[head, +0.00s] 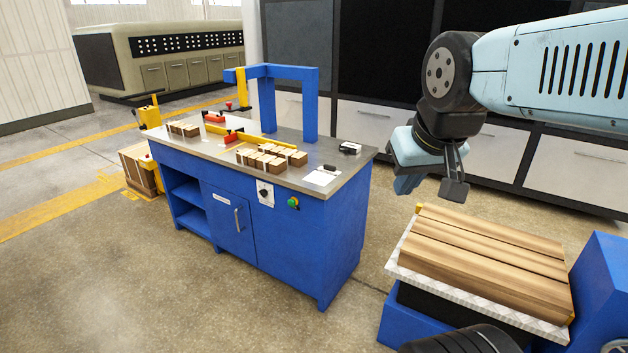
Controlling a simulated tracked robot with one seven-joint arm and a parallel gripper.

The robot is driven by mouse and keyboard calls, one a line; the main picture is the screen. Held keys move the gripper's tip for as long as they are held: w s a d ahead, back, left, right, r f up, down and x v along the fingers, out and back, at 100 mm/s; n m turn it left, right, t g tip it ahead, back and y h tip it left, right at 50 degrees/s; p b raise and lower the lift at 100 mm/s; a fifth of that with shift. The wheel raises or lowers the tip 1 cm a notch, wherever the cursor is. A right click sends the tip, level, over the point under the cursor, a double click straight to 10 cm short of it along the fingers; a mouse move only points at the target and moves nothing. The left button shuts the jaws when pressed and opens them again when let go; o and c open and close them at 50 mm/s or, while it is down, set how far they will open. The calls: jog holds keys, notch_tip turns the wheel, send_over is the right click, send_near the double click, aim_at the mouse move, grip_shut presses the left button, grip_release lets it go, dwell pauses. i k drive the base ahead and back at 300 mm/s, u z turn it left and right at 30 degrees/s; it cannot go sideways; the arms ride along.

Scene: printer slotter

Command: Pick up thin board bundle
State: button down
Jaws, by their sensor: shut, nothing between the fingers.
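A bundle of long wooden boards (490,258) lies flat on a light metal-edged tray (440,291) at the lower right. I cannot tell whether it is the thin board bundle. Smaller groups of short wooden blocks (270,157) sit on the steel-topped blue workbench (262,235), left of centre. My gripper (430,188) hangs from the pale blue arm above the left far end of the board bundle. It is shut and empty, apart from the boards.
A blue gantry frame (290,75) and yellow bars stand on the workbench. Wooden boxes (138,168) stand beyond its left end. Clear floor lies between the workbench and the tray, and at the front left.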

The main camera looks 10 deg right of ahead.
aim_at(266, 163)
jog(key=z, duration=0.05)
jog(key=i, duration=0.9)
jog(key=u, duration=0.1)
